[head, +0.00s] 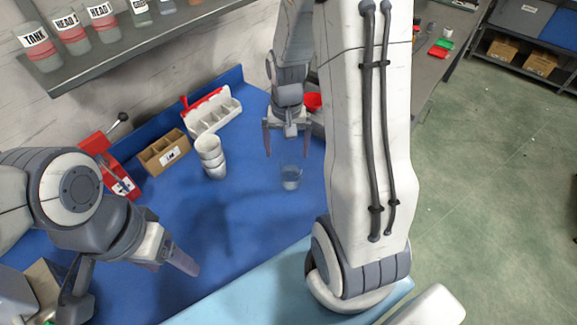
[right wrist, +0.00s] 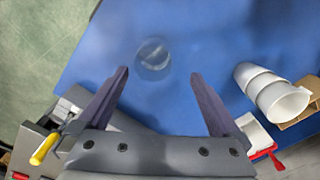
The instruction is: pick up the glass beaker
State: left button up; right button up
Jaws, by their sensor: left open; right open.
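The glass beaker (head: 290,177) is clear and stands on the blue bench mat, right of the stacked white cups. In the right wrist view the beaker (right wrist: 153,58) shows as a faint round outline just beyond the fingertips. My right gripper (head: 286,154) is open and empty, pointing down above and slightly behind the beaker. Its two fingers (right wrist: 159,75) are spread apart in the wrist view, with the beaker roughly between their lines but not touched. My left gripper (head: 175,267) is open over the near left of the mat, well away from the beaker.
Stacked cups (head: 210,155), a brown box (head: 164,152), a white divided rack (head: 214,113) and a red lever press (head: 108,165) stand at left and back. The mat around the beaker is clear.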

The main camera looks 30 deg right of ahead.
send_near(291, 171)
jog(key=shift+s+a+f+m, duration=0.15)
jog(key=shift+s+a+f, duration=0.15)
jog(key=shift+s, duration=0.35)
jog(key=shift+s+a+f+m, duration=0.15)
jog(key=shift+s+a, duration=0.25)
jog(key=shift+s, duration=0.2)
jog(key=f+p, duration=0.1)
jog(key=f, duration=0.3)
jog(key=shift+a+f, duration=0.2)
jog(key=shift+f+p, duration=0.3)
jog(key=shift+f, duration=0.35)
jog(key=c, duration=1.5)
jog(key=shift+r, duration=0.2)
